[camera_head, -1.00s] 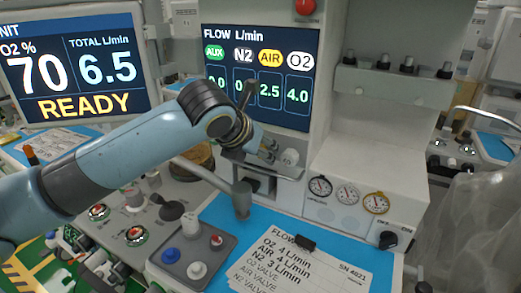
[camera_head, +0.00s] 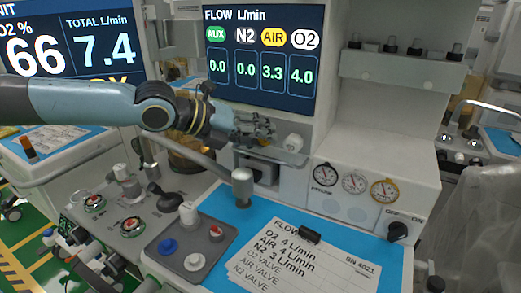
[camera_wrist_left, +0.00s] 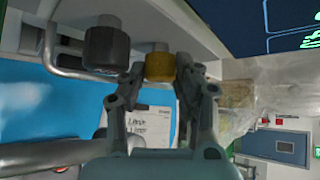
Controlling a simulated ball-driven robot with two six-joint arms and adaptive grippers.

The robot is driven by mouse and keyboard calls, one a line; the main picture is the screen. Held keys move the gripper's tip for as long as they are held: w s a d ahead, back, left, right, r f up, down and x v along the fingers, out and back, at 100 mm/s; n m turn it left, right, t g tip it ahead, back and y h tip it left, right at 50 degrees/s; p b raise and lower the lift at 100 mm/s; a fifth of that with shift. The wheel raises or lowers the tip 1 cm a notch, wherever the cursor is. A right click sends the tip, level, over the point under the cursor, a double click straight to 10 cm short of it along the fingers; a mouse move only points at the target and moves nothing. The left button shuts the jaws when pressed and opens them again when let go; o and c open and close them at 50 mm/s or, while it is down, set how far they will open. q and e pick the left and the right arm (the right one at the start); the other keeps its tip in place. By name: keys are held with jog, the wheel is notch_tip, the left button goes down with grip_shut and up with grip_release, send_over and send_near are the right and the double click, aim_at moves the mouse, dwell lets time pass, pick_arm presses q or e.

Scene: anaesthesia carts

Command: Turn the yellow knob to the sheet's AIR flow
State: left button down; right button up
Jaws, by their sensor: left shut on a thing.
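The yellow knob (camera_wrist_left: 159,66) sits between the fingertips of my left gripper (camera_wrist_left: 158,78) in the left wrist view, and the jaws are shut on it. In the head view my left gripper (camera_head: 266,133) reaches the knob row below the flow screen and mostly hides the yellow knob. The flow screen (camera_head: 261,57) reads AUX 0.0, N2 0.0, AIR 3.3 and O2 4.0. The sheet (camera_head: 308,262) lists O2 4 L/min, AIR 4 L/min and N2 3 L/min. My right gripper is not in view.
A black knob (camera_wrist_left: 106,48) is beside the yellow one, and a white knob (camera_head: 293,142) is just right of my gripper. The left monitor (camera_head: 70,42) shows 66 and 7.4. Gauges (camera_head: 354,181) are at right. A grey post (camera_head: 242,187) stands below the gripper.

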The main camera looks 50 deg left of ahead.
pick_arm(q)
jog(key=f+n+t+h+b, duration=0.1)
jog(key=b, duration=0.1)
jog(key=shift+a+h+b, duration=0.1)
jog(key=shift+h+b, duration=0.2)
jog(key=shift+r+n+t+h+b, duration=0.15)
jog(key=shift+n+t+h+b, duration=0.85)
jog(key=shift+n+b, duration=0.2)
